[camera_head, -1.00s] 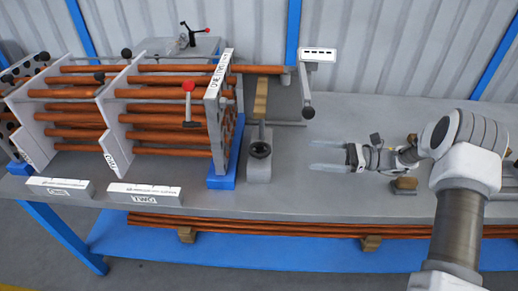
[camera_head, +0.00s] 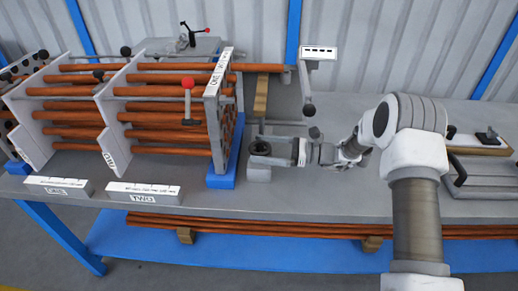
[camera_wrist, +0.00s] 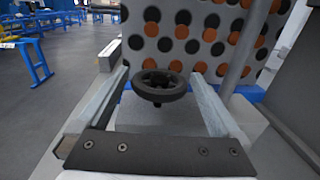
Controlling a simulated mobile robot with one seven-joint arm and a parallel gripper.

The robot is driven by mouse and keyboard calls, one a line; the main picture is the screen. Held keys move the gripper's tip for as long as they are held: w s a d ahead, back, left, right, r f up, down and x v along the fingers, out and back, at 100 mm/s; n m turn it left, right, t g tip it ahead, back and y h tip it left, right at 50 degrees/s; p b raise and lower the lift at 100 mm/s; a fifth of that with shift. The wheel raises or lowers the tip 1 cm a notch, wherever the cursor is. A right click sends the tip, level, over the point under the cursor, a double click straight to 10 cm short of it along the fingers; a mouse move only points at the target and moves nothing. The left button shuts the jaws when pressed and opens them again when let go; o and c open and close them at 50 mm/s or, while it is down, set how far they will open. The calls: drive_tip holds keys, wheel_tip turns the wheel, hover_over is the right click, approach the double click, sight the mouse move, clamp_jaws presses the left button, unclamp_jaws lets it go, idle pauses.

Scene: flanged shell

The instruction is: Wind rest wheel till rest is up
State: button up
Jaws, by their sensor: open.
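The rest wheel (camera_head: 260,148) is a small black spoked handwheel lying flat on top of a grey block (camera_head: 258,174). It also shows in the middle of the wrist view (camera_wrist: 160,87). The rest (camera_head: 261,95) appears to be the wooden-topped bar behind the wheel; its exact height is hard to tell. My gripper (camera_head: 262,151) is open, with one finger on each side of the wheel. In the wrist view my gripper (camera_wrist: 160,80) shows small gaps between the fingers and the rim, so contact is not visible.
Left of the wheel stands a rack of copper-coloured tubes (camera_head: 165,92) through grey plates on a blue foot (camera_head: 225,165). A post with a white head (camera_head: 318,53) and hanging arm stands behind my gripper. The bench (camera_head: 330,202) is clear in front of my gripper.

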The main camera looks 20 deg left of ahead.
drive_tip(key=shift+s+a, duration=0.1)
drive_tip(key=shift+a, duration=0.55)
drive_tip(key=c, duration=1.2)
drive_tip(key=shift+m+t, duration=0.3)
drive_tip(key=shift+t, duration=0.2)
